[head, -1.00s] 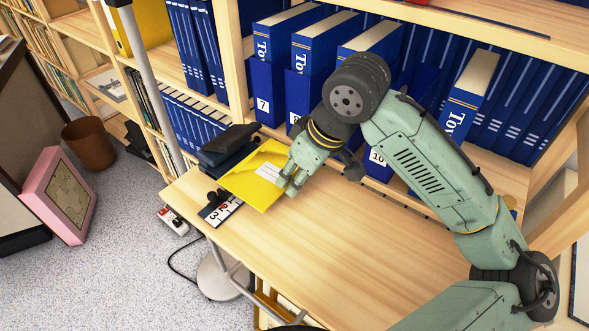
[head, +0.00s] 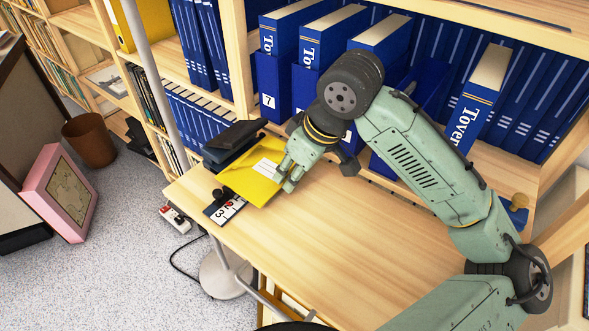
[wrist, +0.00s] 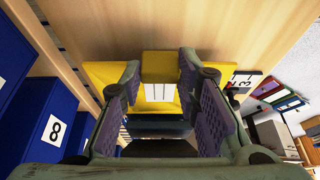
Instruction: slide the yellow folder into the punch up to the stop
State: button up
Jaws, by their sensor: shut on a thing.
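The yellow folder (head: 248,186), with a white label, lies nearly flat over the left end of the wooden desk. My gripper (head: 284,176) is shut on its near right edge. In the wrist view the folder (wrist: 160,66) shows between the two fingers of my gripper (wrist: 158,84). The black punch (head: 232,146) stands at the desk's back left corner. The folder's far edge meets the punch's front, and part of it seems hidden under the punch's upper part. I cannot tell how deep it sits. The punch (wrist: 158,128) also shows beyond the folder in the wrist view.
A dark numbered strip (head: 224,208) with a black knob lies by the desk's left edge, close to the folder. Blue binders (head: 272,85) stand on the shelf behind. A grey pole (head: 153,75) rises left of the desk. The desk's middle (head: 330,235) is clear.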

aim_at(274, 172)
jog(key=shift+w+a+p, duration=0.2)
jog(key=shift+w+a, duration=0.35)
jog(key=shift+a, duration=0.2)
jog(key=shift+w+a+p, duration=0.2)
jog(key=shift+w+a, duration=0.3)
jog(key=shift+a, duration=0.2)
jog(key=o, duration=1.2)
jog(key=shift+o, duration=0.2)
notch_tip(274, 172, up, 7)
jog(key=p, duration=0.6)
